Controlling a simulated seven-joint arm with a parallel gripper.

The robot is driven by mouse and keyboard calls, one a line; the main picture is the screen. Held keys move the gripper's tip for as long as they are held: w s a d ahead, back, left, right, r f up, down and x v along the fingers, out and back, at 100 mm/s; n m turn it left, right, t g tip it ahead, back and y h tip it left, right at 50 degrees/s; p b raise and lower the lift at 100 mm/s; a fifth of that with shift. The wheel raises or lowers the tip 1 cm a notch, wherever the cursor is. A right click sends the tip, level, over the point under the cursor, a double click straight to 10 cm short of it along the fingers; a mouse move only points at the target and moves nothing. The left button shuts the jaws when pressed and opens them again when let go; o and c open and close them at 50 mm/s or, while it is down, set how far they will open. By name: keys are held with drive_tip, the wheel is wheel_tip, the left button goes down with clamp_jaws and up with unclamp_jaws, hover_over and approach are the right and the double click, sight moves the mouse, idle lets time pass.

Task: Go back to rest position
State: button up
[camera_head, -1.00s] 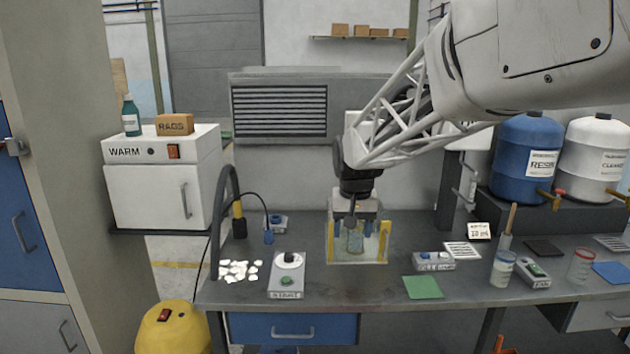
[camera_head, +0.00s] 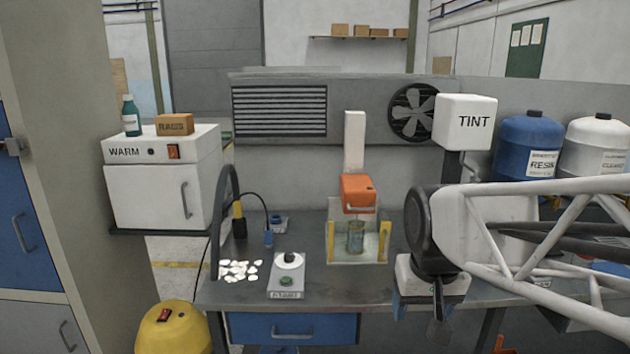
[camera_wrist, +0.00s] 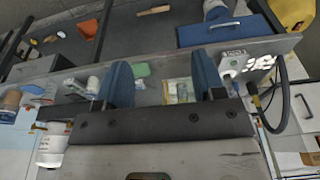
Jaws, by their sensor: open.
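My gripper (camera_head: 438,322) hangs at the front edge of the workbench, right of the clear box, pointing down. In the wrist view its two blue fingers (camera_wrist: 165,85) stand wide apart with nothing between them. A glass jar (camera_head: 356,238) stands inside the clear box with yellow side posts (camera_head: 331,243), under an orange mixer head (camera_head: 358,192). The box also shows in the wrist view (camera_wrist: 177,92), beyond the fingers. My arm hides the right part of the bench in the head view.
White shell pieces (camera_head: 238,270) lie left of a switch box (camera_head: 288,275). A white WARM cabinet (camera_head: 165,180) stands at left, a yellow vacuum (camera_head: 172,330) on the floor. Blue and white drums (camera_head: 527,145) and a TINT dispenser (camera_head: 466,122) stand at right.

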drive_tip(key=s+d+f, duration=0.1)
drive_tip(key=s+f, duration=0.2)
drive_tip(key=s, duration=0.6)
drive_tip(key=shift+s+d+f, duration=0.25)
drive_tip(key=shift+d, duration=0.1)
